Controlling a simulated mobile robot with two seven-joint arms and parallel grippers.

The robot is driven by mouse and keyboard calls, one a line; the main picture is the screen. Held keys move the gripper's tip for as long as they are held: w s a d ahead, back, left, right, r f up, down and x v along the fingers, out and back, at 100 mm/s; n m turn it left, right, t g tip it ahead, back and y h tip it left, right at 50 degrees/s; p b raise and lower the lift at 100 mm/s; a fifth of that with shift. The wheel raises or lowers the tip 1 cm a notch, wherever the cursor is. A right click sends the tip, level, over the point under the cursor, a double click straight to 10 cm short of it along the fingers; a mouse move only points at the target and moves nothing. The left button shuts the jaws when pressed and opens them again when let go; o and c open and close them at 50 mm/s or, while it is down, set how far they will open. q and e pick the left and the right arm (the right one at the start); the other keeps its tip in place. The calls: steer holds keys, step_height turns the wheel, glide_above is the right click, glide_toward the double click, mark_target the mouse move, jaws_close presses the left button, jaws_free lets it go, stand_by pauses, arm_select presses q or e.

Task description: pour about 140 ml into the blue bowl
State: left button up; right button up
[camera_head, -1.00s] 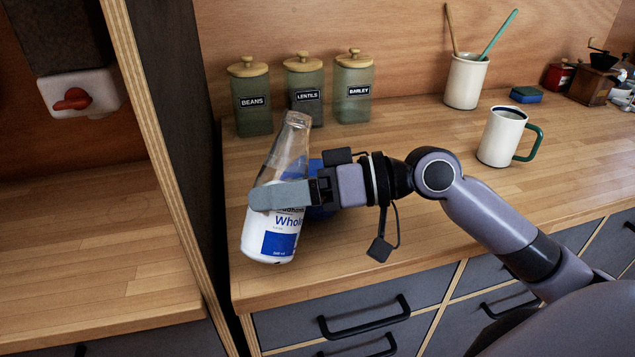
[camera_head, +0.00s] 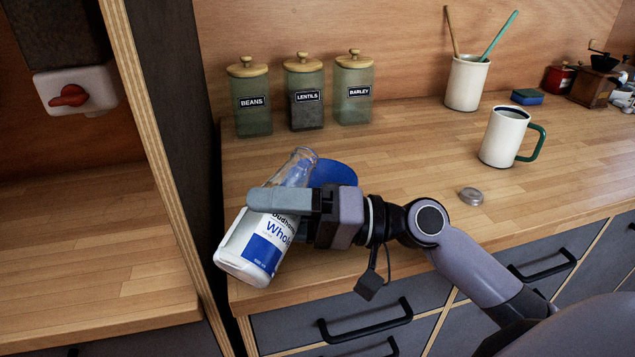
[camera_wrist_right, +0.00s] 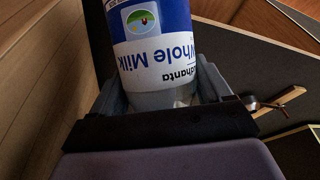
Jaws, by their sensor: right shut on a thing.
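A glass milk bottle (camera_head: 258,250) with a white and blue "Whole" label is tilted, its open neck up and to the right. My right gripper (camera_head: 290,203) is shut around the bottle's middle. The blue bowl (camera_head: 335,174) stands on the counter behind the gripper, mostly hidden by it; the bottle's mouth is close to its left rim. I cannot see the inside of the bowl or any stream. In the right wrist view the bottle's label (camera_wrist_right: 150,55) shows upside down between the fingers. My left gripper is not in view.
A small metal cap (camera_head: 471,196) lies on the counter (camera_head: 420,150). A white mug (camera_head: 503,137) with a green handle stands to the right. Jars (camera_head: 307,100) line the back wall, and a utensil crock (camera_head: 466,83) stands behind. A dark cabinet side (camera_head: 180,120) borders the left.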

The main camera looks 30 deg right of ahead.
mark_target(277, 183)
steer(key=shift+w+d+r+m+p, duration=0.15)
steer(key=shift+r+m+p, duration=0.15)
steer(key=shift+r+p, duration=0.55)
steer(key=shift+d+r+m, duration=0.15)
steer(key=shift+r+m, duration=0.15)
steer(key=shift+r, duration=0.2)
steer(key=shift+w+r, duration=0.1)
steer(key=shift+r, duration=0.05)
steer(key=shift+d+r+t+p, duration=0.15)
steer(key=shift+r+t+p, duration=0.15)
steer(key=shift+r, duration=0.1)
steer(key=shift+w+d+r+m, duration=0.15)
steer(key=shift+r+m, duration=0.1)
steer(key=shift+m, duration=0.15)
steer(key=shift+f+y, duration=0.3)
steer(key=shift+m, duration=0.3)
steer(key=shift+s+a+f+b, duration=0.1)
steer(key=shift+s+a+b, duration=0.15)
steer(key=shift+a+b, duration=0.1)
steer(key=shift+f+m+t+b, duration=0.4)
steer(key=shift+m, duration=0.2)
